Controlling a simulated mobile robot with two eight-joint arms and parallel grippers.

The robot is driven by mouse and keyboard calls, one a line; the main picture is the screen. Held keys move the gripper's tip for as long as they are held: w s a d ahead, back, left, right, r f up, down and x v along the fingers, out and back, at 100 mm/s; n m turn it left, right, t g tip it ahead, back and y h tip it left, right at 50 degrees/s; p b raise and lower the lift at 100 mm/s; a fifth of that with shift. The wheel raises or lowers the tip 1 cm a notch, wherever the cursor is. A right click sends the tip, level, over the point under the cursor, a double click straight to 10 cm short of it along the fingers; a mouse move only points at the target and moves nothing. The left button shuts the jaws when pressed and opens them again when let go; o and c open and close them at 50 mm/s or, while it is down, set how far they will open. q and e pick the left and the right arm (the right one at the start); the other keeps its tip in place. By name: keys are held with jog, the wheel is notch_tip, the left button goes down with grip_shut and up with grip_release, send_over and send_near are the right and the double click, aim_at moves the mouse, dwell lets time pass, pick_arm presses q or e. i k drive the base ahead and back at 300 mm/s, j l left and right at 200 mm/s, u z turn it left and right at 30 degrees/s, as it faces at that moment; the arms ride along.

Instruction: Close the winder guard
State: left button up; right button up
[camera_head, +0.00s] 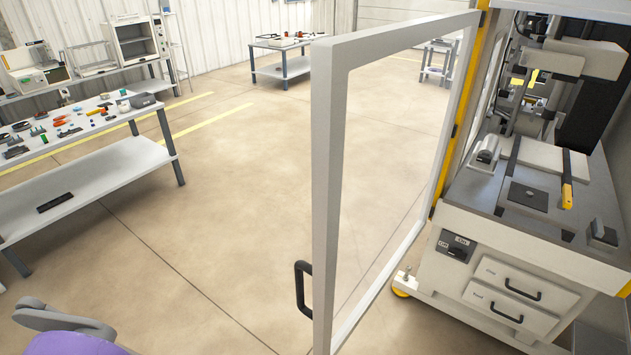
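The winder guard (328,190) is a tall grey frame with a clear pane, hinged on the yellow post (459,105) of the winder. It stands wide open, swung out toward me, with its free edge near the middle of the view. A black handle (302,290) sits low on that free edge. The winder (530,215) is at the right, with its work deck exposed. Neither of my grippers is in view, and nothing is seen touching the handle.
Two drawers (515,287) and a switch panel (456,247) are on the winder's front. A cluttered white workbench (90,180) stands at the left, and another small table (283,68) at the back. The floor between the bench and the guard is clear.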

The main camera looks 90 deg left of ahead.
aim_at(333, 58)
jog(key=k+j+u, duration=0.3)
jog(key=u, duration=0.15)
jog(key=k+j+u, duration=0.25)
jog(key=j+u, duration=0.15)
